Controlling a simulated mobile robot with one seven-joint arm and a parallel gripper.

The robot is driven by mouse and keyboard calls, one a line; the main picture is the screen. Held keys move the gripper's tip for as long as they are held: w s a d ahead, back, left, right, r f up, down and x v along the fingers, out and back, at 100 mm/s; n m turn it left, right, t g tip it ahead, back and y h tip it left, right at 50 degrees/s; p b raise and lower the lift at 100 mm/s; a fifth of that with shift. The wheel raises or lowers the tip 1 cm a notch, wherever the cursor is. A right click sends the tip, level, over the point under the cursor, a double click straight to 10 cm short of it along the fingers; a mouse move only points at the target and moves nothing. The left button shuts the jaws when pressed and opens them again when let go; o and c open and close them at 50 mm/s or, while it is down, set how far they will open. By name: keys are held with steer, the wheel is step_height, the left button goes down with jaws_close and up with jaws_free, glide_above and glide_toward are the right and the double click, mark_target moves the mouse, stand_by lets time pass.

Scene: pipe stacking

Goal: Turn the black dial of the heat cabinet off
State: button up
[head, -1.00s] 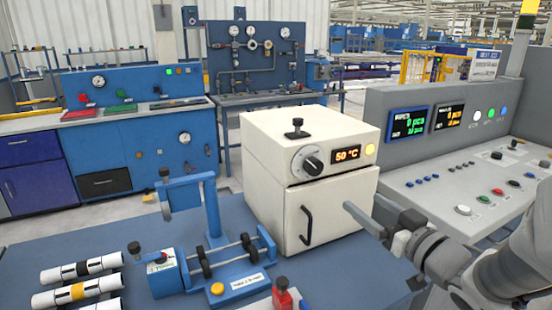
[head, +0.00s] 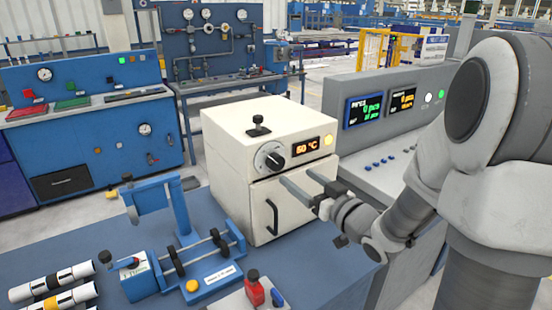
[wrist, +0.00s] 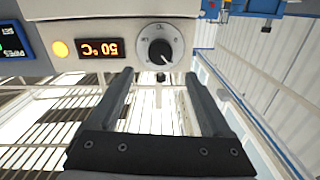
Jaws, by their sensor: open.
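The heat cabinet (head: 240,205) is a cream box on the blue table, its door with a black handle closed. Its black dial (head: 273,160) sits on a pale round plate at the front, left of a lit display reading about 50 °C (head: 308,146) and a glowing yellow lamp (head: 327,141). In the wrist view, upside down, the dial (wrist: 160,52) is ahead of my fingers, around the gap between them. My gripper (head: 298,182) is open and empty in front of the cabinet, below and right of the dial, apart from it. The wrist view shows both fingers (wrist: 161,82) spread.
A blue pipe fixture (head: 190,262) stands left of the cabinet, with white pipes (head: 55,285) further left. A red-buttoned box (head: 250,295) sits at the front. A grey control console (head: 380,130) stands close behind my arm on the right.

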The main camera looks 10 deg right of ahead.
mark_target(279, 164)
steer(key=x, duration=1)
jaws_close()
steer(key=shift+b, duration=0.4)
